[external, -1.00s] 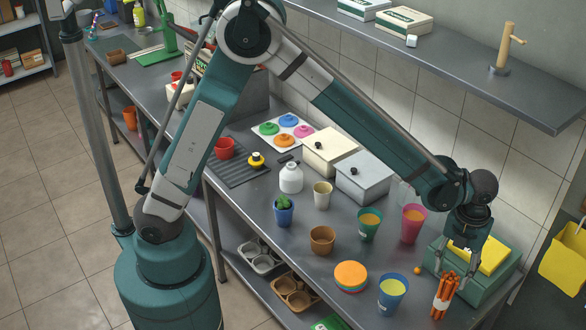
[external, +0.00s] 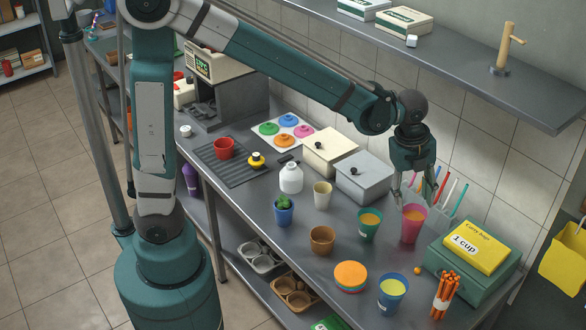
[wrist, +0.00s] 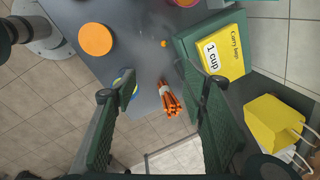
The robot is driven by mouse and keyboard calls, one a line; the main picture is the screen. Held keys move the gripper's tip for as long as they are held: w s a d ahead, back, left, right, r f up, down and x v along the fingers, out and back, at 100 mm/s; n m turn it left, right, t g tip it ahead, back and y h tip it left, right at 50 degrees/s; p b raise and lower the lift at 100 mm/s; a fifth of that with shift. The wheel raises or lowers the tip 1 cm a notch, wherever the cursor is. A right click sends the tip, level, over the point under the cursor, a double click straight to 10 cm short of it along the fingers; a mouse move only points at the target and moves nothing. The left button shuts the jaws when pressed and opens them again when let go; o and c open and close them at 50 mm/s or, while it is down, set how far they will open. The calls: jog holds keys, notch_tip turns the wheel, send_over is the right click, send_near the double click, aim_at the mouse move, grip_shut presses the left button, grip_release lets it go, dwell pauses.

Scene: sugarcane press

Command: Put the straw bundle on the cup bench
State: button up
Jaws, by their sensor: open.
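The straw bundle (external: 446,290), a tight group of orange sticks with a pale band, stands roughly upright at the right front of the grey cup bench (external: 330,283). In the wrist view the straw bundle (wrist: 170,105) shows between my fingers but well beyond them, near the bench edge. My gripper (external: 412,192) is open and empty. It hangs fingers-down, above and behind the bundle, by the pink cup in the external view. Its open fingers (wrist: 158,88) frame the wrist view.
Left of the bundle stands a blue cup (external: 391,296). A pink cup (external: 412,227) and a green cup (external: 369,226) stand farther back. A green box with a yellow "1 cup" pack (external: 475,247) is close on the right. Coloured straws (external: 451,192) stand behind. Orange discs (external: 350,275) lie left.

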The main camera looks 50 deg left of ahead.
jog(key=s+a+r+n+t, duration=0.1)
jog(key=s+a+r+n, duration=0.3)
jog(key=a, duration=0.5)
jog(key=s+a+r+n+t, duration=0.1)
jog(key=s+a+n, duration=0.2)
jog(key=a+n, duration=0.5)
jog(key=s+a+r+n+t, duration=0.2)
jog(key=s+a+r+n, duration=0.15)
jog(key=a, duration=0.65)
jog(key=s+a+f+n+t+y, duration=0.1)
jog(key=s+a+f+n, duration=0.1)
jog(key=s+a+n, duration=0.6)
jog(key=shift+f, duration=0.25)
